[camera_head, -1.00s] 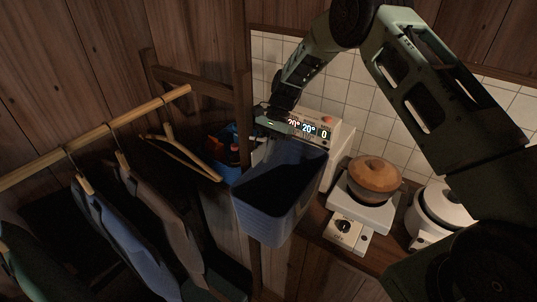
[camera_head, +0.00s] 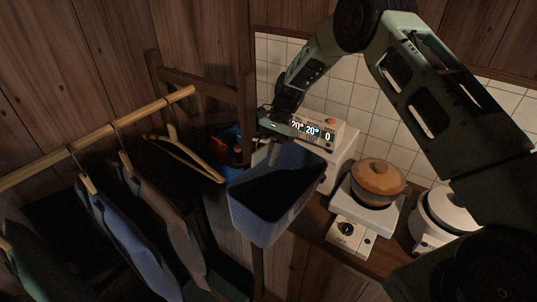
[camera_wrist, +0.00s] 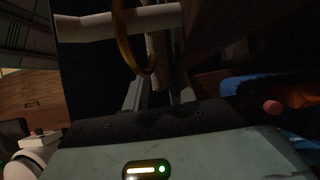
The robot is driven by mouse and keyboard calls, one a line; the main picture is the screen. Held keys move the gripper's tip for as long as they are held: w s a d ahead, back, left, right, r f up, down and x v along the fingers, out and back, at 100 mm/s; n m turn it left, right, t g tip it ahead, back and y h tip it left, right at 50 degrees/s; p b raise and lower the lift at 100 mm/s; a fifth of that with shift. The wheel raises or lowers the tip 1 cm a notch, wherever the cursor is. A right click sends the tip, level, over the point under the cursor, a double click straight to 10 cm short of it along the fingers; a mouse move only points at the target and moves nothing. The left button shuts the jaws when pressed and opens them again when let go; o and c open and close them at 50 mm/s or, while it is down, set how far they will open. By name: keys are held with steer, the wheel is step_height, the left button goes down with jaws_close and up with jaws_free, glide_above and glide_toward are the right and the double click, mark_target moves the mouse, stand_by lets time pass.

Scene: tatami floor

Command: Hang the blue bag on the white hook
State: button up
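The blue bag (camera_head: 262,222) is a ribbed, open-topped, basket-like container. In the head view it hangs tilted in the air just below my gripper (camera_head: 272,138), in front of the counter. In the wrist view a tan loop handle (camera_wrist: 128,50) comes down in front of a pale horizontal bar (camera_wrist: 85,29), which looks like part of the white hook. The loop's lower end is near my fingertips (camera_wrist: 160,95). The fingers are apart, with a dark gap between them, and do not look closed on the handle. Whether the handle rests on the bar is unclear.
A wooden clothes rack (camera_head: 60,155) with hangers and garments stands at the left. Another blue container (camera_head: 232,150) with orange items is beside the wooden post. A white appliance (camera_head: 340,150), a brown pot (camera_head: 378,180) on a stove and a white cooker (camera_head: 447,212) crowd the counter at right.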

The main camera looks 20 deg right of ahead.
steer(key=shift+a, duration=0.35)
steer(key=b+v, duration=0.6)
steer(key=v, duration=1.1)
steer(key=shift+d+r, duration=0.2)
steer(key=shift+d, duration=0.2)
steer(key=s+d+f+n+t+h, duration=0.15)
steer(key=s+n, duration=0.25)
steer(key=s, duration=0.6)
steer(key=s+d+f+n+t+h, duration=0.1)
steer(key=s+f+n+t+h, duration=0.15)
steer(key=s, duration=0.75)
steer(key=s+d+f+n+t+h, duration=0.1)
steer(key=s+f+n+t, duration=0.3)
steer(key=s, duration=0.6)
steer(key=s+a+f+n+g+b, duration=0.2)
steer(key=s+a+n+b, duration=0.2)
steer(key=a, duration=0.5)
steer(key=s+a+f+n+g+b, duration=0.2)
steer(key=s+a+n+b, duration=0.2)
steer(key=s+a, duration=0.4)
steer(key=shift+s+a+f+b, duration=0.2)
steer(key=shift+a+b, duration=0.35)
steer(key=shift+a, duration=0.3)
